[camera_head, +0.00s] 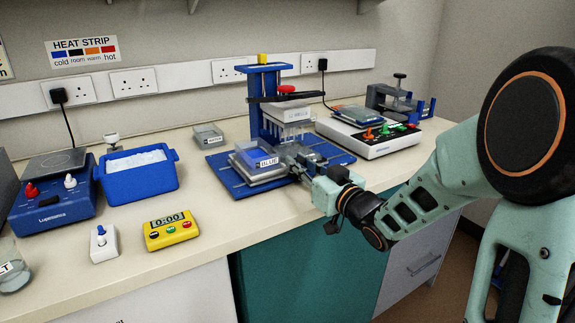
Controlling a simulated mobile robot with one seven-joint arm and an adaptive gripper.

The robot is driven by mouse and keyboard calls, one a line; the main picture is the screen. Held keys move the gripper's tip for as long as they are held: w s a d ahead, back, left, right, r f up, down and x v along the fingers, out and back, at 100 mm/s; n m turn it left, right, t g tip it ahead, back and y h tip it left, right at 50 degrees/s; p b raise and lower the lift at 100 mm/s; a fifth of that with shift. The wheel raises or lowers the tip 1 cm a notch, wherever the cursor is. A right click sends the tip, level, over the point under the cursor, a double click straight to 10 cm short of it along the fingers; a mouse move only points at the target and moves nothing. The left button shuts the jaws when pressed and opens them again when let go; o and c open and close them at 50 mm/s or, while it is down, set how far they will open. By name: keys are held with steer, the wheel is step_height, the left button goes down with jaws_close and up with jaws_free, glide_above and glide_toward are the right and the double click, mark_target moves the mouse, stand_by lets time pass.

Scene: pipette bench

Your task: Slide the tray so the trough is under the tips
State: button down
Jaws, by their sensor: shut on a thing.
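A blue pipetting stand (268,108) rises from a blue base plate (228,183) on the bench. Its clear head with a row of tips (296,132) hangs at the right of the column. A clear trough with a "BLUE" label (262,163) sits on the tray (262,179) on the base plate, to the left of the tips. My gripper (298,160) is at the tray's right side, below the tips, and is shut on the tray. Its fingers partly hide the contact and the area under the tips.
A white device with coloured knobs (372,140) stands close at the right. A grey box (208,135) lies behind at the left. A blue ice tub (138,180), yellow timer (171,231) and white switch box (103,244) are further left. Bare bench lies in front of the base plate.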

steer(key=w+d, duration=0.1)
steer(key=d, duration=0.1)
steer(key=w+d+p, duration=0.1)
steer(key=w+d, duration=0.1)
steer(key=d, duration=0.1)
steer(key=w+d, duration=0.2)
steer(key=d, duration=0.1)
steer(key=shift+w+r, duration=0.1)
steer(key=shift+w, duration=0.05)
steer(key=c, duration=1.9)
jaws_free()
steer(key=shift+d, duration=0.1)
steer(key=shift+o, duration=0.3)
steer(key=v, duration=1.2)
